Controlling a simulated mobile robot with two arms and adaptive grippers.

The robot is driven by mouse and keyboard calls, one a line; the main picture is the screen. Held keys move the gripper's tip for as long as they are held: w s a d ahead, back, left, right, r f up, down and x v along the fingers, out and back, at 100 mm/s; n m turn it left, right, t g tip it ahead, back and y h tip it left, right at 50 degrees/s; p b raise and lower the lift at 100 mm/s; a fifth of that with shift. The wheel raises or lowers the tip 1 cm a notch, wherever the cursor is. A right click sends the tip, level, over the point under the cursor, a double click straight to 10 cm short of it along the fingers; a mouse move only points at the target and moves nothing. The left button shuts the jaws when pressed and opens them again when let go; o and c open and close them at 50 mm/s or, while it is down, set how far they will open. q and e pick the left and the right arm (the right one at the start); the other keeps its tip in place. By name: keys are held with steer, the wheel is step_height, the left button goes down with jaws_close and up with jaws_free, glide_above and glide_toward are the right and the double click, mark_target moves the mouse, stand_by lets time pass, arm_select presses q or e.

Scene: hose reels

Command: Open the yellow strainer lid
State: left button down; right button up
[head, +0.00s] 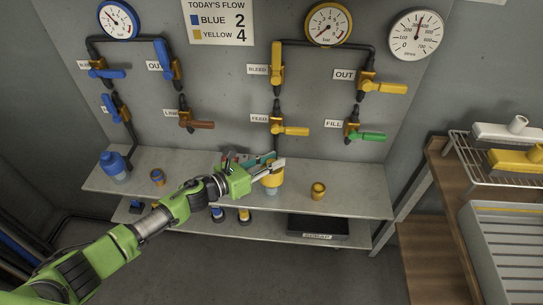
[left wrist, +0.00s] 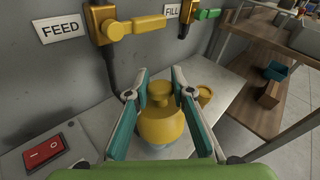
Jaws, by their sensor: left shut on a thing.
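The yellow strainer (head: 272,181) stands on the upper shelf below the FEED valve, partly covered by my gripper in the head view. In the left wrist view its yellow lid (left wrist: 162,122) is domed, with a knob (left wrist: 160,92) on top. My left gripper (head: 274,169) is at the top of the strainer. In the left wrist view the fingers of my left gripper (left wrist: 160,82) stand on either side of the knob and are shut on the lid. The lid looks seated on the strainer; the seam is hidden. My right gripper is not in view.
Valves and gauges line the wall above. A red switch (left wrist: 45,149) lies left of the strainer. A wooden bench (head: 450,185) stands right.

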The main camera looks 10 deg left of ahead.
arm_select(q)
steer(key=w+p, duration=0.1)
steer(key=w+r+n+g+p, duration=0.1)
steer(key=p, duration=0.1)
steer(key=shift+g+y+p, duration=0.3)
steer(key=shift+y, duration=0.1)
steer(key=shift+w+f+n+g+p, duration=0.15)
steer(key=shift+w+n+g+p, duration=0.25)
steer(key=shift+p, duration=0.45)
steer(key=shift+w+f+y, duration=0.15)
steer(key=shift+y, duration=0.15)
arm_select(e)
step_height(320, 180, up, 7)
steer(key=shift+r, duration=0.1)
